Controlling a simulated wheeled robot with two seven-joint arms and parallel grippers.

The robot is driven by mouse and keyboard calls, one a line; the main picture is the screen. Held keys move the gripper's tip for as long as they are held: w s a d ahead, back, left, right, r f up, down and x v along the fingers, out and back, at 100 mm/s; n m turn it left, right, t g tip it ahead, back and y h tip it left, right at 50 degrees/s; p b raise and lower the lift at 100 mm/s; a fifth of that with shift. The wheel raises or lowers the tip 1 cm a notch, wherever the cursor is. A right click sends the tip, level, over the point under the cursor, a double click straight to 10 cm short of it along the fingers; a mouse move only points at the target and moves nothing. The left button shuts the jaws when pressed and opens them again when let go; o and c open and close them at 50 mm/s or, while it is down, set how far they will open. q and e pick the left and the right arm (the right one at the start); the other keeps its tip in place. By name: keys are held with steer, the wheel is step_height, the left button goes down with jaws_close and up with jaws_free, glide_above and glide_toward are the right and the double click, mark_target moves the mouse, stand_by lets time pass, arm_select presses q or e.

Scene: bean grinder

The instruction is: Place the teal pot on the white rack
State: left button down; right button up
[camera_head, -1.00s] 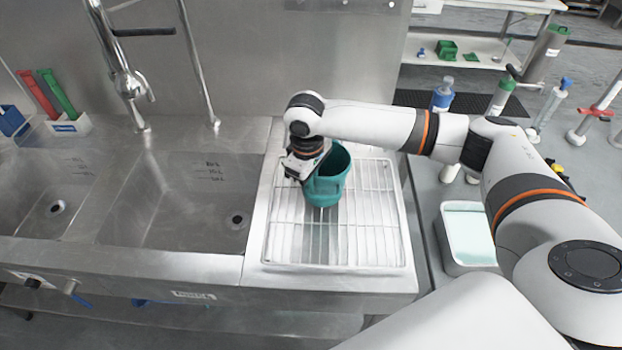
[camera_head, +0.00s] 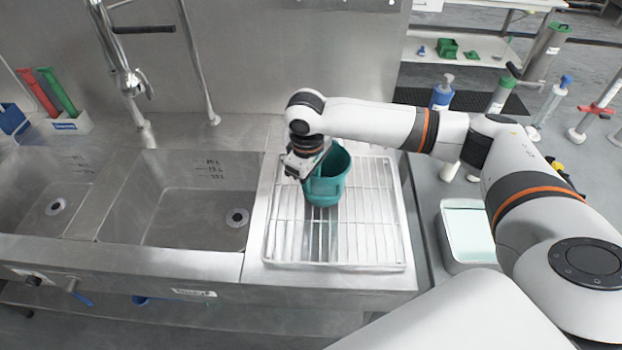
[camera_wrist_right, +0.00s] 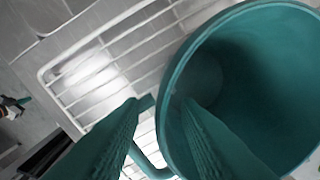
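The teal pot (camera_head: 327,180) stands upright on the wire rack (camera_head: 362,262), toward its back left part. My right gripper (camera_head: 312,168) is at the pot's left side, near its rim. In the right wrist view, the pot (camera_wrist_right: 255,75) opens toward the camera, its inside looking empty. The right gripper's fingers (camera_wrist_right: 160,104) are apart, one outside by the handle (camera_wrist_right: 150,164) and one inside the rim, with the wall between them. A gap shows between the fingertips. My left gripper is not in view.
Steel sink basins (camera_head: 185,200) lie left of the rack, with a faucet (camera_head: 128,85) behind. A white tub (camera_head: 466,235) is to the right, below my right arm. Bottles (camera_head: 441,95) stand behind the arm. The rack's front part is clear.

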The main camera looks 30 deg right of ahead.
step_height(320, 180, up, 11)
steer(key=a+b, duration=0.1)
steer(key=shift+s+r+b, duration=0.15)
steer(key=shift+s+b, duration=0.1)
steer(key=shift+b, duration=0.1)
stand_by(1.2)
